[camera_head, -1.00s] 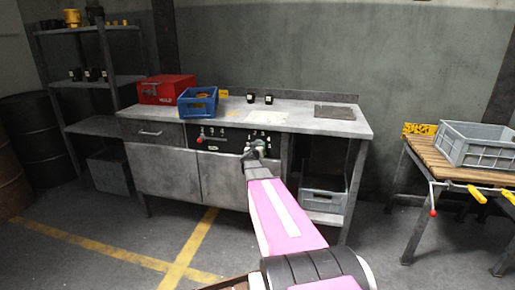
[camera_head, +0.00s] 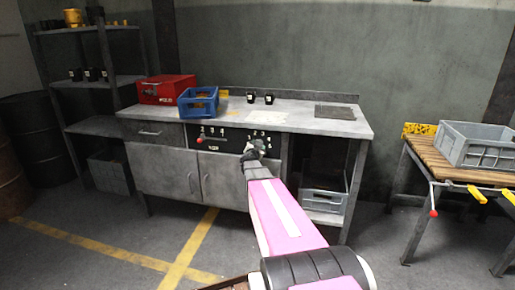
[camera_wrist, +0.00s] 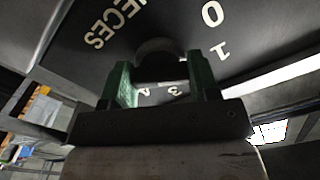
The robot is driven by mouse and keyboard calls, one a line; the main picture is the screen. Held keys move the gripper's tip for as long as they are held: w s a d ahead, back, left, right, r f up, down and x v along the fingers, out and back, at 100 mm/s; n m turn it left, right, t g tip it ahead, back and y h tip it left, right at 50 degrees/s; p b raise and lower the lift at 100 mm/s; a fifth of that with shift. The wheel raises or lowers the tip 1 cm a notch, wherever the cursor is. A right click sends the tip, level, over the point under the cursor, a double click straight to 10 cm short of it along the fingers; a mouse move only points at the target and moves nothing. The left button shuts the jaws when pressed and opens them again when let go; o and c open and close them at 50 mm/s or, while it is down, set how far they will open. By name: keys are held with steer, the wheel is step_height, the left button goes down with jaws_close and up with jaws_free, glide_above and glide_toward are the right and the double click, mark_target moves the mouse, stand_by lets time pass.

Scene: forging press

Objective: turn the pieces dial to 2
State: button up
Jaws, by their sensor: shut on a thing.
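The pieces dial is a dark round knob (camera_wrist: 160,52) on a black panel (camera_wrist: 255,35) with white lettering. In the wrist view the word PIECES and the numerals 0, 1 and 3 show around it. My gripper (camera_wrist: 161,80) has its two green fingers on either side of the knob, shut on it. In the head view my gripper (camera_head: 256,147) is at the right part of the bench's front panel and hides the dial. The numerals 2 and 3 show just above it. The dial's pointer cannot be made out.
Left of the dial, the same panel has a red-knobbed lever (camera_head: 200,140). On the bench top (camera_head: 300,122) stand a red box (camera_head: 165,90), a blue crate (camera_head: 198,103) and two small black items. A grey crate (camera_head: 480,145) sits on the wooden table at right.

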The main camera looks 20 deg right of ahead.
steer(key=m, duration=0.4)
steer(key=shift+m, duration=2)
steer(key=o, duration=0.9)
steer(key=shift+s+a, duration=0.1)
steer(key=v, duration=1)
steer(key=shift+s+a, duration=0.2)
steer(key=shift+s, duration=0.05)
